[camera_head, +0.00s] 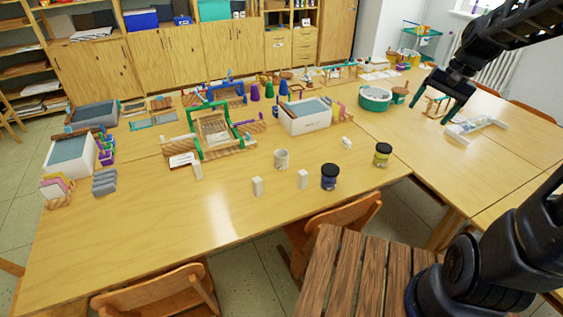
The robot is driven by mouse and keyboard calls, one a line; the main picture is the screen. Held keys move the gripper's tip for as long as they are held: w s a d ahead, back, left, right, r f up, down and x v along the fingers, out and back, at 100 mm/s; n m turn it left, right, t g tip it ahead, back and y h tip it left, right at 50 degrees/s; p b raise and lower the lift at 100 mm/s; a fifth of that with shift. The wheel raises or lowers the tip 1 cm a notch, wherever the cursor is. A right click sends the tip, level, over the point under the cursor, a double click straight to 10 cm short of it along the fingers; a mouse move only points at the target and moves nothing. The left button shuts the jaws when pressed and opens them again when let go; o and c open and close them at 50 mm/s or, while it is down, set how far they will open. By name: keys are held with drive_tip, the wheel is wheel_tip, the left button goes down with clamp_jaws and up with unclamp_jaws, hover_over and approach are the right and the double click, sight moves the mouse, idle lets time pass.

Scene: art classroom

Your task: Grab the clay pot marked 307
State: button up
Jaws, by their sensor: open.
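No marking 307 is legible, so I cannot tell which thing is the named pot.
White blocks (257,187) stand near the pot. A green-framed wooden stand (211,131), a white bin (305,117) and a green-sided round tub (375,98) are behind. A white tray (476,128) lies near my gripper. The front left table (140,235) is clear. Chairs (335,225) stand at the front edge.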

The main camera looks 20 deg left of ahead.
drive_tip(key=w+a+f+m+g+y, duration=0.1)
drive_tip(key=w+a+f+g, duration=0.15)
drive_tip(key=w+a, duration=0.2)
drive_tip(key=w+a+f+g+y, duration=0.1)
drive_tip(key=w+a+f, duration=0.25)
drive_tip(key=a, duration=0.25)
drive_tip(key=m+g+y, duration=0.5)
drive_tip(key=g+y, duration=0.1)
drive_tip(key=y, duration=0.1)
approach(282, 159)
drive_tip(key=w+d+r, duration=0.1)
drive_tip(key=d+r, duration=0.5)
drive_tip(key=r, duration=0.2)
drive_tip(key=a+f+m+y, duration=0.1)
drive_tip(key=a+f, duration=0.1)
drive_tip(key=f, duration=0.1)
drive_tip(key=a+f+m+y, duration=0.1)
drive_tip(key=a+f+m, duration=0.1)
drive_tip(key=f, duration=0.1)
drive_tip(key=a+f+m+y, duration=0.1)
drive_tip(key=a+f, duration=0.2)
drive_tip(key=f, duration=0.1)
drive_tip(key=shift+w, duration=0.2)
drive_tip(key=shift+m, duration=0.3)
drive_tip(key=shift+x, duration=5.5)
drive_tip(key=shift+w+a, duration=0.1)
drive_tip(key=shift+w, duration=0.05)
drive_tip(key=shift+c, duration=0.4)
drive_tip(key=c, duration=1)
